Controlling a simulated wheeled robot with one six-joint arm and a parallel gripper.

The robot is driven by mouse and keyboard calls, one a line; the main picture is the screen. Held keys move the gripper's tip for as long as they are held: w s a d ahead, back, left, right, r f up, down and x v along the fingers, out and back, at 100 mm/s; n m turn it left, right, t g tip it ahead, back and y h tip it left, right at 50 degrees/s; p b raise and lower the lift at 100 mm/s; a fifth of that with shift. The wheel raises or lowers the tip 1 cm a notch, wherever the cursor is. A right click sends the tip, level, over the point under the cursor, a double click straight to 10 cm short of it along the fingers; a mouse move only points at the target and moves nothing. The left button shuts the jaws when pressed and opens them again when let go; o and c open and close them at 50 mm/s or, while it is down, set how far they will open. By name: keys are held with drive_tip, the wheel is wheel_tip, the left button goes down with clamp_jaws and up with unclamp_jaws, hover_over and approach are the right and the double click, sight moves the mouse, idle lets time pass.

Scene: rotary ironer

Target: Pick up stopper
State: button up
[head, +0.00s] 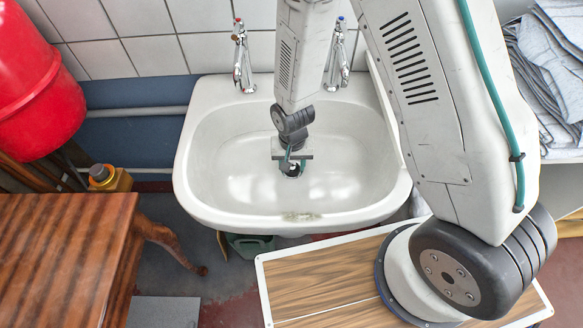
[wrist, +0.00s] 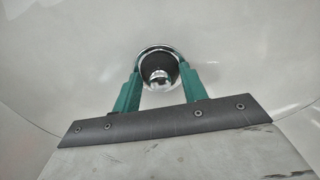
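The stopper (wrist: 158,70) shows in the wrist view as a dark round piece with a shiny metal knob, inside a chrome ring at the basin's bottom. My gripper (wrist: 161,82) has its two green fingers apart, one on each side of the stopper's knob, with a visible gap between fingers and knob. In the head view my gripper (head: 293,168) points down into the white sink (head: 225,190), low over the drain. I cannot tell whether a fingertip touches the chrome ring.
Two chrome taps, the left one (head: 243,58) and the right one (head: 338,60), stand on the sink's back edge, close to my arm. A wooden table (head: 65,250) is at the left, a red container (head: 35,85) above it. Grey folded cloth (head: 555,60) lies at the right.

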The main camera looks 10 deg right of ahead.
idle(0.3)
drive_tip(key=shift+r, duration=5)
drive_tip(key=shift+r, duration=2)
wheel_tip(320, 180, up, 4)
drive_tip(key=shift+f, duration=0.2)
drive_tip(key=shift+d, duration=0.1)
